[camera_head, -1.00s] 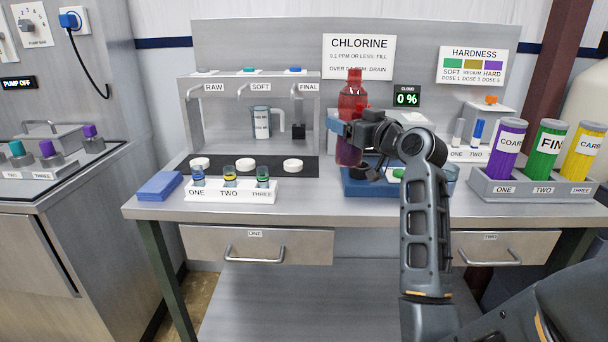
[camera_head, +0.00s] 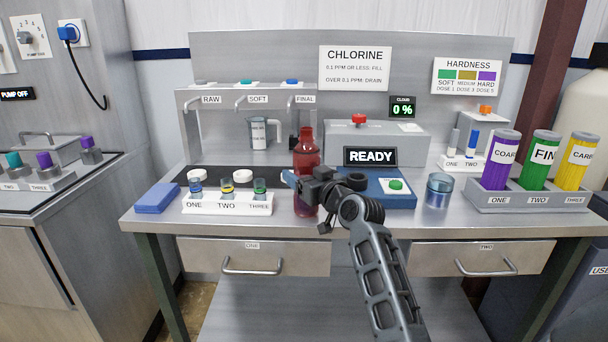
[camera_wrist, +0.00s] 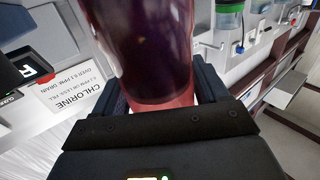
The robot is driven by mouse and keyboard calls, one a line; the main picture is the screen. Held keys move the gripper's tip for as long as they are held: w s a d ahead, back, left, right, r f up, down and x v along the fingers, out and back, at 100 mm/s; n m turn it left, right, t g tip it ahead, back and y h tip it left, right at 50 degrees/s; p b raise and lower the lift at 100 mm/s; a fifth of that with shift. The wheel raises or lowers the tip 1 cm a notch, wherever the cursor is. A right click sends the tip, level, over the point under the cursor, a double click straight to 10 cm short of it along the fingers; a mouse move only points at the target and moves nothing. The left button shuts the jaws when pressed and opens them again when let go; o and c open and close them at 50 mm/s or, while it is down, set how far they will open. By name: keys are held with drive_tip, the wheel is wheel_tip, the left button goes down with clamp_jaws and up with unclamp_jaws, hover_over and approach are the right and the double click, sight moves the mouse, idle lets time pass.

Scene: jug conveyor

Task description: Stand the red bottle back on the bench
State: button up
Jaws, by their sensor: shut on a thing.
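The red bottle (camera_head: 307,149) is upright in the head view, between the vial rack and the blue READY unit. It holds dark liquid, seen close in the wrist view (camera_wrist: 155,50). My gripper (camera_head: 303,186) is shut around its lower middle, and its jaws (camera_wrist: 160,100) flank the bottle in the wrist view. The bottle's foot is low over the front part of the bench (camera_head: 430,221); I cannot tell whether it touches the top.
The vial rack (camera_head: 228,204) stands just left of the bottle. The blue READY unit (camera_head: 397,201) is close on the right, with a glass jar (camera_head: 438,190) beyond it. A blue sponge-like block (camera_head: 157,198) lies at left. A jug (camera_head: 259,133) stands behind.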

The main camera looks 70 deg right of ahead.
drive_tip(key=shift+f, duration=0.15)
drive_tip(key=o, duration=1.4)
drive_tip(key=shift+r, duration=0.2)
drive_tip(key=b+v, duration=0.2)
drive_tip(key=v, duration=1)
